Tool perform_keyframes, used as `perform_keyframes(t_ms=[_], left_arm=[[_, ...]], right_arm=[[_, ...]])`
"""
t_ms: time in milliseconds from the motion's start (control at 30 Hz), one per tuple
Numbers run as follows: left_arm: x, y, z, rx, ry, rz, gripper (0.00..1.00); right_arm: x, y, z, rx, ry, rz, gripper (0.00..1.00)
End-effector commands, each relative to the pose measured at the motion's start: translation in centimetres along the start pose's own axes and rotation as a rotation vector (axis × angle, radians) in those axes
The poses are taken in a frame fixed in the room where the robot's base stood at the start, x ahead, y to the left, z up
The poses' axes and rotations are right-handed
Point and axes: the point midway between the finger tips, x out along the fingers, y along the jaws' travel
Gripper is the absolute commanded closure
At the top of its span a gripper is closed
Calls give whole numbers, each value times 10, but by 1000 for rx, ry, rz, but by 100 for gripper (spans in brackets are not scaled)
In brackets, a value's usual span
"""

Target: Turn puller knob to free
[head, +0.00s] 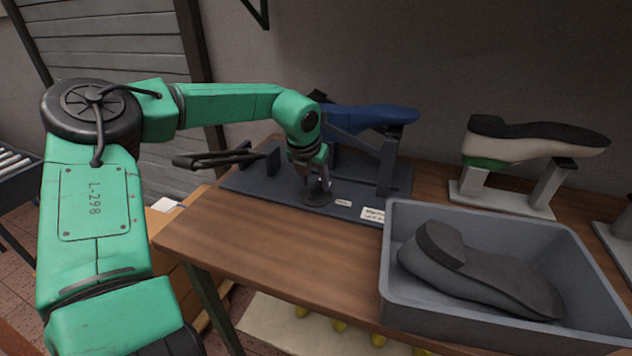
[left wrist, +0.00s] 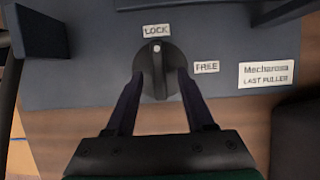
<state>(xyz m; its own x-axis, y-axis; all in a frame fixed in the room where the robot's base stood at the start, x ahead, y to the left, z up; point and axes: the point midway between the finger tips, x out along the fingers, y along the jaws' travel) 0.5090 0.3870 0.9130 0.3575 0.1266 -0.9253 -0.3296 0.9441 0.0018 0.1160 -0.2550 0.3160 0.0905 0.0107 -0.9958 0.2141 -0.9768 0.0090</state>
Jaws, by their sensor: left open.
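The puller knob (left wrist: 158,66) is a dark round dial with a raised grip and a white dot. In the left wrist view its dot points at the LOCK label (left wrist: 157,31). The FREE label (left wrist: 206,67) is to its right. My left gripper (left wrist: 159,80) is open, with one finger on each side of the knob's grip; I cannot tell whether they touch it. In the head view my left gripper (head: 318,182) comes down from above onto the knob (head: 317,197) at the puller's front edge. The last puller (head: 255,185) has a dark blue base. My right gripper is out of view.
A blue shoe (head: 365,118) sits upside down on the puller's post. Bare wooden table (head: 270,255) lies before the puller.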

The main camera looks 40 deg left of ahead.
Motion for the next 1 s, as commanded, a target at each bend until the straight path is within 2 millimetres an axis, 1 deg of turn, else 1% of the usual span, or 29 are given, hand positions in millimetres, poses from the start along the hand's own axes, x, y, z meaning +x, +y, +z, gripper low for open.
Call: perform_keyframes(t_ms=[33, 100, 367, 467, 500, 533, 833, 1000], left_arm=[[7, 0, 0, 0, 2, 1, 46], [13, 0, 0, 0, 0, 1, 46], [16, 0, 0, 0, -1, 0, 46], [15, 0, 0, 0, -1, 0, 81], [15, 0, 0, 0, -1, 0, 96], [15, 0, 0, 0, -1, 0, 100], [15, 0, 0, 12, -2, -6, 100], [16, 1, 0, 57, -2, -26, 100]], right_arm=[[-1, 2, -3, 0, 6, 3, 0], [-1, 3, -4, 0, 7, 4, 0], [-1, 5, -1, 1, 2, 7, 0], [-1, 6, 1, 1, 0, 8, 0], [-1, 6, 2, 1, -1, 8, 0], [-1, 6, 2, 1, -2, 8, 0], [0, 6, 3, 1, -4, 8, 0], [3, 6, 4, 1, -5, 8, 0]])
